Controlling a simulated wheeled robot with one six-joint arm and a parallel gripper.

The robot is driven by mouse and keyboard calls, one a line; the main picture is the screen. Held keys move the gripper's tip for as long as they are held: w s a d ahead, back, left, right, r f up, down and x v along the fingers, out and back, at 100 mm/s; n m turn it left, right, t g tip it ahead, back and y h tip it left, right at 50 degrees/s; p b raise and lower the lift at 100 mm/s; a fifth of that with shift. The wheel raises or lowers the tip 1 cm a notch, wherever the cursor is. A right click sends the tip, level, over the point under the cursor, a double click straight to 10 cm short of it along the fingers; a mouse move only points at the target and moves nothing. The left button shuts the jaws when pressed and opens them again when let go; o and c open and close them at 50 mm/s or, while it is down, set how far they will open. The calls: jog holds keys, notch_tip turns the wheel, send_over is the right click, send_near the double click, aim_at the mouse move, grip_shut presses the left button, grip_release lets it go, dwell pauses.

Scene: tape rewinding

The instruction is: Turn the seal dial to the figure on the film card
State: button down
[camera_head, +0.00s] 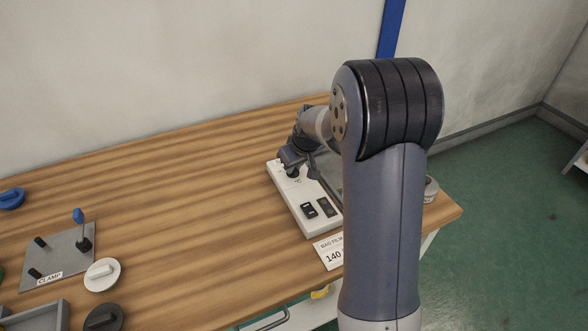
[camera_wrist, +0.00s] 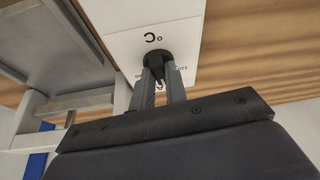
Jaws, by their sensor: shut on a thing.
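The film card (camera_head: 331,252) lies at the bench's front edge, below the sealer's white panel, and reads "BAG FILM 140". The white panel (camera_head: 305,211) carries the seal dial and two dark switches. In the wrist view the dark round dial (camera_wrist: 157,58) sits on the white panel, with a "°C" mark beside it. My gripper (camera_wrist: 160,72) is shut on the dial knob, one finger on each side. It also shows over the panel's far end in the head view (camera_head: 294,163). The fingers hide most of the scale, and I cannot read the dial's setting.
A clamp plate (camera_head: 58,258) with a blue-tipped lever stands at the left. A white disc knob (camera_head: 102,274), a dark knob (camera_head: 103,318) and a blue knob (camera_head: 11,198) lie around it. The middle of the wooden bench (camera_head: 190,190) is clear. A tape roll (camera_head: 431,189) is at the right.

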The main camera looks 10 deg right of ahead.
jog(key=shift+d+n+y+b, duration=0.1)
jog(key=shift+n+y+b, duration=0.3)
jog(key=shift+n+b, duration=0.4)
jog(key=shift+g, duration=0.3)
jog(key=c, duration=1.4)
grip_release()
jog(key=shift+c, duration=0.2)
jog(key=shift+r, duration=0.15)
jog(key=v, duration=1)
jog(key=shift+s+r+p, duration=0.2)
jog(key=shift+p, duration=0.1)
